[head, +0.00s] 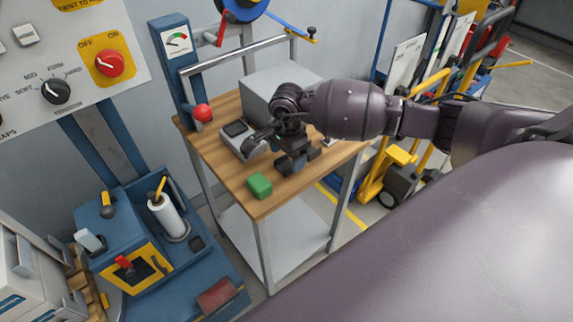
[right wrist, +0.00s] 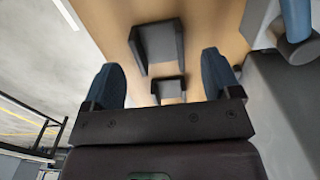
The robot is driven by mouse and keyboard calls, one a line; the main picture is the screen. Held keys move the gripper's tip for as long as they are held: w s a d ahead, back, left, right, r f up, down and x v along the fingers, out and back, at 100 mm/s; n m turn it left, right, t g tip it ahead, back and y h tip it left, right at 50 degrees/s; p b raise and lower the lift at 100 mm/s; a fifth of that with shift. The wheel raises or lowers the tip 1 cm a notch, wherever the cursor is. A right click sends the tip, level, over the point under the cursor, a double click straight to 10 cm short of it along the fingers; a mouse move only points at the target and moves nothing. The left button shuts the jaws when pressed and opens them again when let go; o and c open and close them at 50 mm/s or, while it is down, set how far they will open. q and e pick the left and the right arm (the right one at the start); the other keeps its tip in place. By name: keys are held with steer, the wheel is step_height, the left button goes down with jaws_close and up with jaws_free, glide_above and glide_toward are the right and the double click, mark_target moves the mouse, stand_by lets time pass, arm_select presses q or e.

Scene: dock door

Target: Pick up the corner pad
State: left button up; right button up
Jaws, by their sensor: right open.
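Two dark grey, angular pieces that look like corner pads stand on the wooden table top. In the right wrist view one corner pad (right wrist: 158,46) lies just ahead of my fingers, and a second pad (right wrist: 168,87) shows between them, partly hidden by the gripper body. In the head view dark pieces, likely these pads, show at the gripper's left (head: 284,166) and right (head: 313,153). My right gripper (head: 298,163) is low over the table, its blue fingers (right wrist: 164,72) apart with nothing clamped. My left gripper is not in view.
On the wooden table (head: 222,160) are a green block (head: 259,185), a grey device with a dark screen (head: 238,137) and a large grey box (head: 270,85). A red ball knob (head: 202,113) stands at the table's left edge. Bare wood lies around the green block.

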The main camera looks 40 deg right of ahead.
mark_target(286, 165)
steer(key=shift+f, duration=1.4)
steer(key=shift+c, duration=0.2)
steer(key=c, duration=1)
steer(key=shift+o, duration=0.2)
steer(key=shift+r, duration=0.1)
